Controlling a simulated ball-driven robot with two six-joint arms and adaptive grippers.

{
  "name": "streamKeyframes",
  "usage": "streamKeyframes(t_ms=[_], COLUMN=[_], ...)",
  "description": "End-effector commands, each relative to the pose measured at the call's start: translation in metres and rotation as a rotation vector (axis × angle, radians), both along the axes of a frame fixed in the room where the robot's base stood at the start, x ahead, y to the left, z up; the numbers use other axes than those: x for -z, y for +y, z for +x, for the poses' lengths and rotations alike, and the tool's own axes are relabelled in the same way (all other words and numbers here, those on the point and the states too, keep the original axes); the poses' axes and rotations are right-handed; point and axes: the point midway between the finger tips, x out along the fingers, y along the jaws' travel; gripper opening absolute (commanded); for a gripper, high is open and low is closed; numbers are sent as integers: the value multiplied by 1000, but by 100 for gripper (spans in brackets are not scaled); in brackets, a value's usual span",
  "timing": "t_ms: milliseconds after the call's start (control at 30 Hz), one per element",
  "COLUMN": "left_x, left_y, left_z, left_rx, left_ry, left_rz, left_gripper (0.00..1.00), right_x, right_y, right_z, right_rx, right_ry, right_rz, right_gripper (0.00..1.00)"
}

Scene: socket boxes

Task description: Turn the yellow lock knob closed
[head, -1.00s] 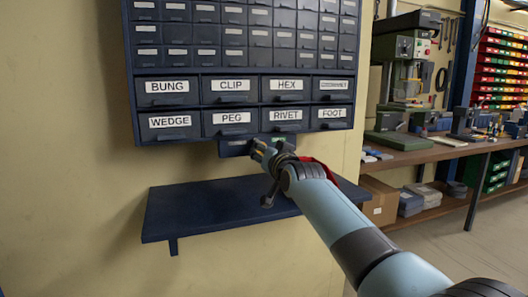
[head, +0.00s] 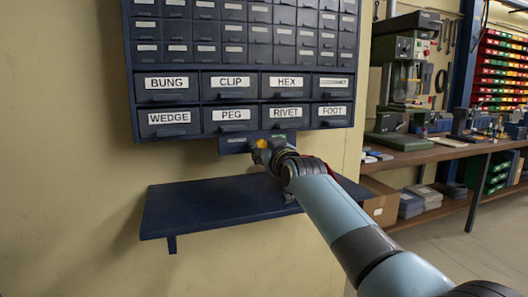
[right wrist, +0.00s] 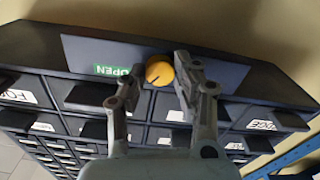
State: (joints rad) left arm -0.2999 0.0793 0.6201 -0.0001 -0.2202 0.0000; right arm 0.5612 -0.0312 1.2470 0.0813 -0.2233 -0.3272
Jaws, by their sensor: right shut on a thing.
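The yellow lock knob (head: 262,143) sits on a dark panel (head: 232,142) under the drawer cabinet. It also shows in the right wrist view (right wrist: 159,71), with a dark mark on its face. My right gripper (head: 267,150) is at the knob. In the right wrist view its two fingers (right wrist: 159,73) stand on either side of the knob, shut on it. A green label reading OPEN (right wrist: 117,71), upside down there, is beside the knob. My left gripper is in neither view.
The drawer cabinet (head: 240,97), with labelled drawers such as WEDGE and PEG, is directly above the knob panel. An empty blue shelf (head: 205,207) juts from the wall below. A workbench (head: 430,150) with a drill press stands at the right.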

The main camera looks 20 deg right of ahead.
Motion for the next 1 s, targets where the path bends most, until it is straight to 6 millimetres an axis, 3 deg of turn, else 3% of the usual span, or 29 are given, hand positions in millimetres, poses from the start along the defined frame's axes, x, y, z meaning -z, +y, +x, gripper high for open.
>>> streamKeyframes(t_ms=[1000], left_x=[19], left_y=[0], left_z=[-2], left_rx=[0], left_ry=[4], left_rz=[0], left_gripper=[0], right_x=[1], right_y=[-1], right_z=[0], right_rx=[-1], right_ry=[-32], right_rz=[-962], right_gripper=[0])
